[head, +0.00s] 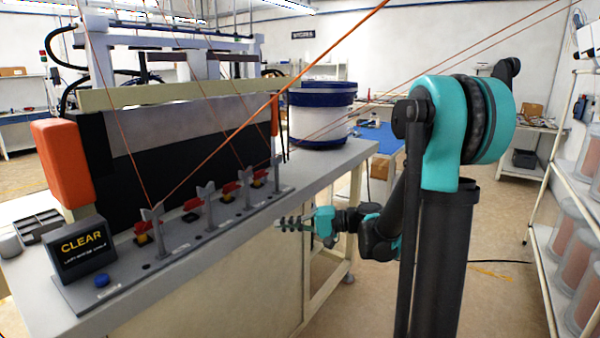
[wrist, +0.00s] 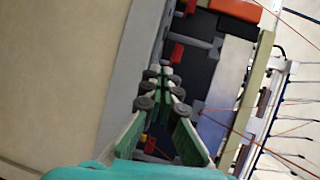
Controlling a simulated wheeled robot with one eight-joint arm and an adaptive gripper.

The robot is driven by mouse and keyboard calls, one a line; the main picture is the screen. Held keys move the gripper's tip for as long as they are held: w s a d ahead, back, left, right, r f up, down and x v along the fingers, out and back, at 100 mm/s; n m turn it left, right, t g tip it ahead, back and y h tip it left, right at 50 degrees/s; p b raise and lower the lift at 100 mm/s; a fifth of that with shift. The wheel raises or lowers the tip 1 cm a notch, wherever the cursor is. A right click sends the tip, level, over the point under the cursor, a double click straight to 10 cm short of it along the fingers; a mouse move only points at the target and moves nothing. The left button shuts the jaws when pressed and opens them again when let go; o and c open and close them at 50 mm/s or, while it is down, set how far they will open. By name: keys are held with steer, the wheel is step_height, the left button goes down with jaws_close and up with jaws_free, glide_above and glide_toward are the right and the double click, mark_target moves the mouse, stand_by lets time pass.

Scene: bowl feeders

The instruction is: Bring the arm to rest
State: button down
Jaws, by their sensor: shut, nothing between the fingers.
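My gripper (head: 281,224) is off the front edge of the workbench (head: 335,162) in the head view, level with the right end of the row of grey fork stands. It points left and holds nothing. In the wrist view my gripper (wrist: 164,72) shows its two green and grey fingers closed together at the tips. My arm, teal and black, is bent at the elbow and stands on the right of the head view.
Grey stands with red parts (head: 229,190) line the bench front. A CLEAR sign block (head: 84,246) and a blue button (head: 102,281) are at its left end. A white and blue bowl feeder (head: 320,115) stands behind. A shelf rack (head: 553,190) is at the right. Orange lines cross the view.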

steer(key=s+d+f+t+h, duration=0.1)
steer(key=s+d+f+h, duration=0.85)
steer(key=f, duration=0.25)
steer(key=s+d+f+h, duration=0.3)
steer(key=s+d, duration=0.1)
steer(key=d, duration=0.3)
steer(key=s+d+f+n+t+h, duration=0.1)
steer(key=s+d+f+h, duration=0.2)
steer(key=d, duration=0.4)
steer(key=shift+s, duration=0.35)
steer(key=shift+h, duration=0.25)
